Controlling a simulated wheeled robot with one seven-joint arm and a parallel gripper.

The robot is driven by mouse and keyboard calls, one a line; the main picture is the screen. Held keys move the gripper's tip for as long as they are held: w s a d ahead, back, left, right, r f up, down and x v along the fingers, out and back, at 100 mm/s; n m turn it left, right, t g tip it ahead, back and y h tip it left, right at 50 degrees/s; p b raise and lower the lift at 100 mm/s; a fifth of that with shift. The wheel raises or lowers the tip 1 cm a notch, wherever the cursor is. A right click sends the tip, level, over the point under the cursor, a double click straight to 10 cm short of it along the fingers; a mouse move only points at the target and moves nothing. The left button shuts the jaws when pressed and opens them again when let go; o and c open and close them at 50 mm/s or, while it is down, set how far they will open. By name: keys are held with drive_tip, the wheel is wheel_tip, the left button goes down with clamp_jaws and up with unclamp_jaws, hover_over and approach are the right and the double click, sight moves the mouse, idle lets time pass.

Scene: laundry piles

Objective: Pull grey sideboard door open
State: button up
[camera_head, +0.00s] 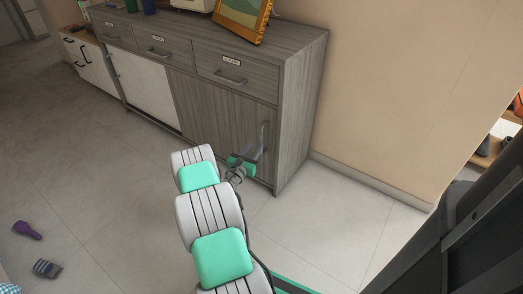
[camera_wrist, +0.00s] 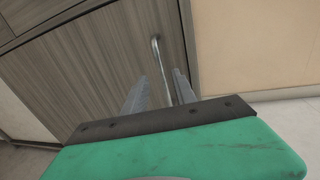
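The grey sideboard (camera_head: 300,95) stands against the wall in the head view. Its right-hand door (camera_head: 215,115) is grey wood grain and looks shut; it fills much of the wrist view (camera_wrist: 90,65). A vertical metal handle (camera_head: 265,136) is on the door near its right edge; in the wrist view the handle (camera_wrist: 157,48) runs down between my gripper's fingers. My gripper (camera_head: 257,153) is at the handle's lower part. In the wrist view the two fingers (camera_wrist: 160,92) stand apart on either side of the handle, with gaps visible. The finger tips' contact with the handle cannot be made out.
Drawers (camera_head: 230,75) with handles run above the door, and a white panel (camera_head: 147,90) is to its left. A picture frame (camera_head: 242,18) stands on top. A purple brush (camera_head: 27,230) and another brush (camera_head: 47,268) lie on the floor at left. Floor before the door is clear.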

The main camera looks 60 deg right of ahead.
sight(261, 138)
drive_tip(key=d+b, duration=0.1)
drive_tip(key=d, duration=0.5)
drive_tip(key=shift+d+f+b, duration=0.1)
drive_tip(key=shift+d+b, duration=0.25)
drive_tip(key=shift+b, duration=0.05)
drive_tip(key=shift+w+d, duration=0.1)
drive_tip(key=shift+d, duration=0.4)
drive_tip(key=shift+c, duration=0.5)
clamp_jaws()
